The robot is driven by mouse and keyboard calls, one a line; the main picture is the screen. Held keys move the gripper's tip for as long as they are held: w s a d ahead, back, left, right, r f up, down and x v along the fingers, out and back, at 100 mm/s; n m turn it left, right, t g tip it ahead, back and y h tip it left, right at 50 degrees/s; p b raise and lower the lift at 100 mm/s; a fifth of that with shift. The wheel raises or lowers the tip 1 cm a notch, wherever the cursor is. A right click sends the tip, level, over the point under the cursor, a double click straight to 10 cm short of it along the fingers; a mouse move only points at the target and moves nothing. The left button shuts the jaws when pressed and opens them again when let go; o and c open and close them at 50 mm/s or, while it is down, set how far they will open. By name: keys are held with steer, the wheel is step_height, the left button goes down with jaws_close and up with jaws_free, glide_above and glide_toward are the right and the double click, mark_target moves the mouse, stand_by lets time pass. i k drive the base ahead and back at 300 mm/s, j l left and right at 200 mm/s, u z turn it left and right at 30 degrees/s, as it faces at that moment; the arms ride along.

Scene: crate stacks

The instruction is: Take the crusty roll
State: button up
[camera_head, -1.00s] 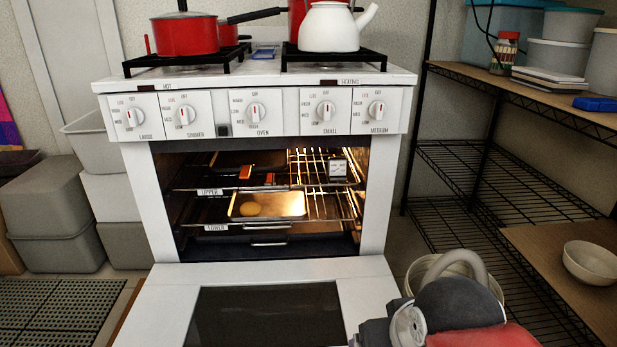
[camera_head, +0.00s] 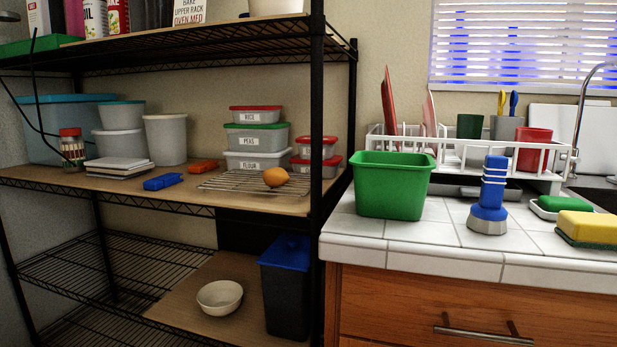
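A round golden-brown thing, which looks like a roll (camera_head: 275,177), sits on a wire cooling rack (camera_head: 232,185) on the middle shelf, near its right end. I cannot tell from here how crusty it is. The oven is out of this view. My gripper and arm are not in view.
Labelled tubs (camera_head: 252,139) stand behind the cooling rack, with small red-lidded tubs to their right. A black shelf post (camera_head: 317,130) stands just right of the roll. A green bin (camera_head: 392,187) and a blue brush (camera_head: 489,195) are on the tiled counter (camera_head: 450,236). A bowl (camera_head: 220,297) sits on the lower shelf.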

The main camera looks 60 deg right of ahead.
mark_target(274, 176)
steer(key=z, duration=1.85)
steer(key=k+l+u, duration=0.2)
steer(key=k+j, duration=0.05)
